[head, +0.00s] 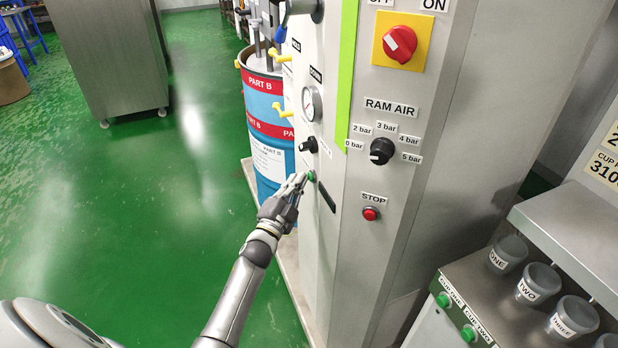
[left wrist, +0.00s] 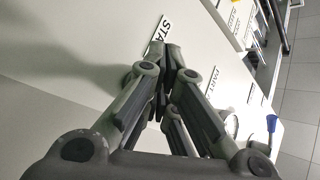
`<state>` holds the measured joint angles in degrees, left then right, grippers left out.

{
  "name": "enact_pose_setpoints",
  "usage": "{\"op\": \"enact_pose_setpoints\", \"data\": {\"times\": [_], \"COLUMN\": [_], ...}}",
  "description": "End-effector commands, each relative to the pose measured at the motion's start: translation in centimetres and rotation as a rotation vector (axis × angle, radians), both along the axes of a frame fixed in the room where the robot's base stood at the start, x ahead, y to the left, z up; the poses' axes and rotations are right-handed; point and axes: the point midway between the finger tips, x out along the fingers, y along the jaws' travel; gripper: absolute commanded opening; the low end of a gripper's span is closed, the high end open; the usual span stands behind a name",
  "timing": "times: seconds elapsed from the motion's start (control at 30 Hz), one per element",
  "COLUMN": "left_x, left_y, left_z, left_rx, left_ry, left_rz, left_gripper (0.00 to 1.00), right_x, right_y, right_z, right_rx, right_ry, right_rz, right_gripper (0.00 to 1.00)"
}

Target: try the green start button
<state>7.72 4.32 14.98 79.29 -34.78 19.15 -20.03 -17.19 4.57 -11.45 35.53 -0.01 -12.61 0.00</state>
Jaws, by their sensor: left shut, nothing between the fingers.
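The green start button (head: 311,176) is on the narrow left face of the grey cabinet (head: 405,225). My left gripper (head: 303,178) is shut and empty, with its fingertips right at the button. I cannot tell whether they touch it. In the left wrist view the closed fingers (left wrist: 171,52) point at the pale panel, beside a label reading "STA" (left wrist: 158,34) that they partly cover. The button is hidden behind the fingers there. My right gripper is not in view.
A black knob (head: 309,145) and a gauge (head: 312,103) sit above the button. A red stop button (head: 371,213) and the ram air knob (head: 382,151) are on the front face. A blue drum (head: 270,160) stands behind. Green floor is open at left.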

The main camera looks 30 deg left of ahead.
Motion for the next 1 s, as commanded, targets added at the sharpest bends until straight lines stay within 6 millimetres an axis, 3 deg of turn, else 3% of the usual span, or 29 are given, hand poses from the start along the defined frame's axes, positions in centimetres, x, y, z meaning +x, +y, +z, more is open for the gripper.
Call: {"op": "enact_pose_setpoints", "data": {"times": [0.73,1.0], "left_x": [0.45,-0.31], "left_y": [-0.42,0.19], "left_z": [0.02,0.05], "left_rx": [-0.001,0.001], "left_ry": [-0.001,0.001], "left_rz": [-0.001,0.0], "left_gripper": [0.0,0.0], "right_x": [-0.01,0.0], "right_y": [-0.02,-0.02], "right_z": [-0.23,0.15], "right_rx": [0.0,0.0], "right_ry": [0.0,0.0], "right_rz": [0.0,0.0], "right_gripper": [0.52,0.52]}}
